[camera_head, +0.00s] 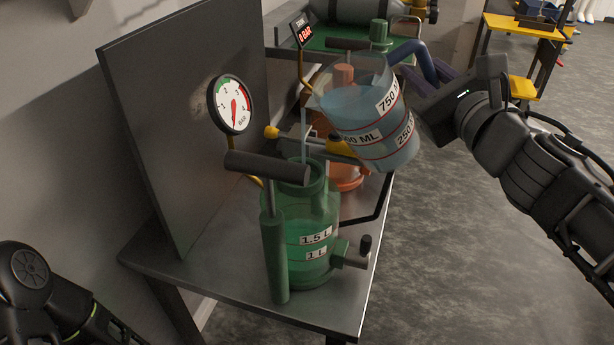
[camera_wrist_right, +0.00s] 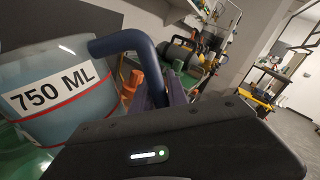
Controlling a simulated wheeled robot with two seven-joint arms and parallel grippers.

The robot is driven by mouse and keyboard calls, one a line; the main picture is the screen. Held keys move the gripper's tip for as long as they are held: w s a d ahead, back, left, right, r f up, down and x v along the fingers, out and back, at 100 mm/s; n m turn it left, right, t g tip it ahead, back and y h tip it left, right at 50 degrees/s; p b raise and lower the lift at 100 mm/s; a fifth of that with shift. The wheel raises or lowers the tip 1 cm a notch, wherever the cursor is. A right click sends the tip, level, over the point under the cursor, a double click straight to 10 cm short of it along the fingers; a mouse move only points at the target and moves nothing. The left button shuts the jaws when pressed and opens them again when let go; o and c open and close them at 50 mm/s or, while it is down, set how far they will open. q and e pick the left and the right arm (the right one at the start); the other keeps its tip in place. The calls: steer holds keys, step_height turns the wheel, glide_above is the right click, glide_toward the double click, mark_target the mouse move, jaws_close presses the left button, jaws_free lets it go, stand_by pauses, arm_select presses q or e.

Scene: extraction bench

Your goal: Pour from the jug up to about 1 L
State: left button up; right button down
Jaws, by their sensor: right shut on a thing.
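The clear jug (camera_head: 362,112) is tilted to the left, with bluish liquid inside and labels including 750 ML and 250. My right gripper (camera_head: 426,82) is shut on its blue handle (camera_head: 418,55); the jug (camera_wrist_right: 48,90) and handle (camera_wrist_right: 125,42) also show in the right wrist view. The green translucent vessel (camera_head: 312,255) stands upright on the bench below the spout, marked 1.5 L and 1 L. A thin pale stream seems to run from the spout to its open neck. Its exact liquid level is hard to tell. My left gripper is out of view.
A pressure gauge (camera_head: 234,105) sits on the grey panel (camera_head: 185,130) to the left. A dark pump handle (camera_head: 267,167) is beside the vessel's neck. An orange vessel (camera_head: 346,178) stands behind the jug. Grey floor right of the bench (camera_head: 230,285) is clear.

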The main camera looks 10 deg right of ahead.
steer(key=shift+r, duration=0.25)
steer(key=shift+r+n+p, duration=0.4)
steer(key=shift+r+p, duration=0.15)
steer(key=shift+p, duration=0.05)
steer(key=shift+a+r, duration=0.1)
stand_by(0.7)
steer(key=shift+a+r+n+p, duration=0.1)
steer(key=shift+r+n+p, duration=0.4)
stand_by(0.9)
steer(key=shift+a+r+p, duration=0.15)
steer(key=shift+r+p, duration=0.35)
steer(key=shift+r+n, duration=0.1)
steer(key=shift+n, duration=0.2)
steer(key=shift+r, duration=0.1)
stand_by(0.6)
